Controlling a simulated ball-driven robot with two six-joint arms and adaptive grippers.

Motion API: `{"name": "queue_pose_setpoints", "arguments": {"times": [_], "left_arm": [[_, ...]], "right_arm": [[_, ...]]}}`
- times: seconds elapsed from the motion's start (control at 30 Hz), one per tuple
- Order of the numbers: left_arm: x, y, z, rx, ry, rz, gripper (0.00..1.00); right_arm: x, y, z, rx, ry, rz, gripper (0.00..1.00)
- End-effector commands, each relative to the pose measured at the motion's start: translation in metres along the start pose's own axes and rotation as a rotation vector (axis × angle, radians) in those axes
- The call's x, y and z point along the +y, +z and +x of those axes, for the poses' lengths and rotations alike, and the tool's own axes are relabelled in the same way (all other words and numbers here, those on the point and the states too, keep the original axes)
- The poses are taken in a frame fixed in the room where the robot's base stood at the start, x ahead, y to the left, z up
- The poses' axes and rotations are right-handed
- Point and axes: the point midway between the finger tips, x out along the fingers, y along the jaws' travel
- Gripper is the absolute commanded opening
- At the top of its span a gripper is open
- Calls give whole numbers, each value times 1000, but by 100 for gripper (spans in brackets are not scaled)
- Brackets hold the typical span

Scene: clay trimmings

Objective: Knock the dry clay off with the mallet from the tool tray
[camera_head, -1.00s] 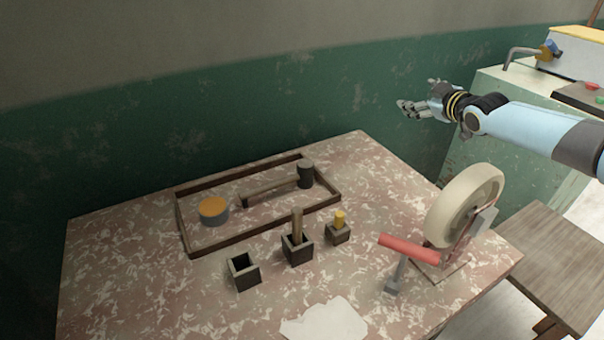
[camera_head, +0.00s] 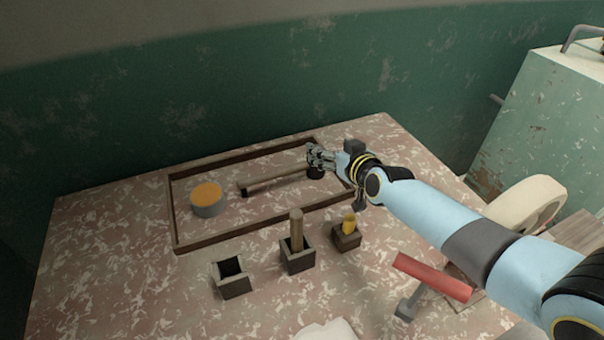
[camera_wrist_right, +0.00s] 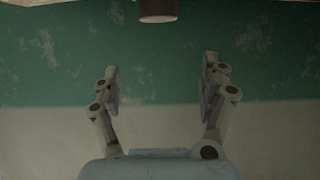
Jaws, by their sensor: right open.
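The mallet lies in the shallow wooden tool tray (camera_head: 215,239), its long handle (camera_head: 275,181) pointing left and its dark head (camera_head: 316,173) at the right end. My right gripper (camera_head: 317,156) is over the mallet head and partly covers it; I cannot tell if they touch. In the right wrist view this gripper (camera_wrist_right: 160,78) is open, with nothing between its fingers. A brownish cylinder, probably the mallet head (camera_wrist_right: 157,10), shows at that view's top edge. I cannot make out dry clay for sure. My left gripper is not in view.
An orange-topped round tin (camera_head: 207,199) sits in the tray's left part. In front stand an empty square holder (camera_head: 232,278), one with a wooden handle (camera_head: 297,258) and one with a yellow piece (camera_head: 346,238). A red bar (camera_head: 432,277) and pale wheel (camera_head: 525,207) are at the right.

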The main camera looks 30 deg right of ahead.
Motion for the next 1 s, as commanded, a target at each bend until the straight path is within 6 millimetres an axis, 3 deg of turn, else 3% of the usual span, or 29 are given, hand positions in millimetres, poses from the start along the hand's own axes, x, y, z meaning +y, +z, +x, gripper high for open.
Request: {"name": "queue_pose_setpoints", "arguments": {"times": [0.03, 0.23, 0.43, 0.7, 1.0], "left_arm": [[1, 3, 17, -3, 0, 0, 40], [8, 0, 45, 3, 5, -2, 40], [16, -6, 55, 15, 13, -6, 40], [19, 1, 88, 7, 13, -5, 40], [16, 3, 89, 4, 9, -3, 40]], "right_arm": [[0, 17, 6, -1, 0, -1, 78], [1, 44, 16, -1, 1, -2, 78], [1, 39, 37, 2, 1, 0, 78], [1, 41, 81, 0, 1, -1, 78], [1, 36, 88, 0, 1, -1, 78]]}}
